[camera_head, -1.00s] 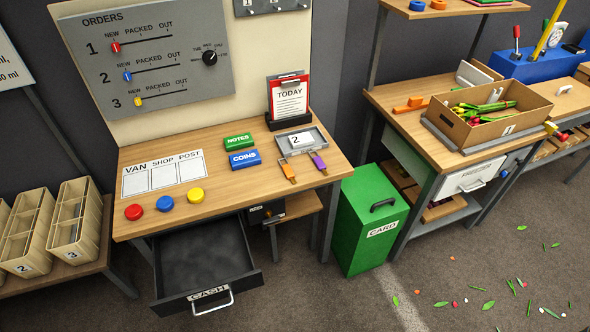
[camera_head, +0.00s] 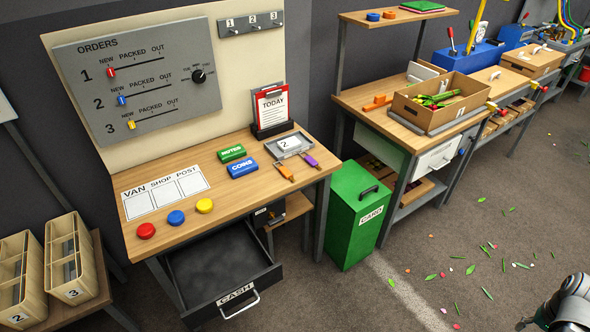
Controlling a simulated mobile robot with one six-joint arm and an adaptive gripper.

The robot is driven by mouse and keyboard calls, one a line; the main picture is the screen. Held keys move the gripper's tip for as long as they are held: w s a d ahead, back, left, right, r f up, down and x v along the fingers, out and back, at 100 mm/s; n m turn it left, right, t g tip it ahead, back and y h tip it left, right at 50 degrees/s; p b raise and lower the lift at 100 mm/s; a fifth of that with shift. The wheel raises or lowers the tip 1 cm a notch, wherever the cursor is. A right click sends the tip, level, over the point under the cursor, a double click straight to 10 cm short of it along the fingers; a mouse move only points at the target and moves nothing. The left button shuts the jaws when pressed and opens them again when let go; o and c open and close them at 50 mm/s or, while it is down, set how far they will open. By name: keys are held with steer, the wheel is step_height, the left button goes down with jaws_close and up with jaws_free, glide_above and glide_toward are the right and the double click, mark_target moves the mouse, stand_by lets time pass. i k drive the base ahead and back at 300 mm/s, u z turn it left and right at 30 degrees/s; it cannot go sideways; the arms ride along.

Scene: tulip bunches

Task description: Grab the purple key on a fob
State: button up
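Part of my arm shows in the bottom right corner, over the floor and far from the desk. What may be my gripper (camera_head: 527,322) is cut off by the frame edge, and its fingers cannot be made out.
An open cash drawer (camera_head: 262,284) juts out from the desk front. A green card bin (camera_head: 345,240) stands right of the desk. A red clipboard holder (camera_head: 271,108) stands behind the keys. Leaves and petals litter the open floor at right.

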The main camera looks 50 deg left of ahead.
mark_target(311, 160)
steer(key=k, duration=1.05)
steer(key=u, duration=2.1)
steer(key=i, duration=0.95)
steer(key=u, duration=0.1)
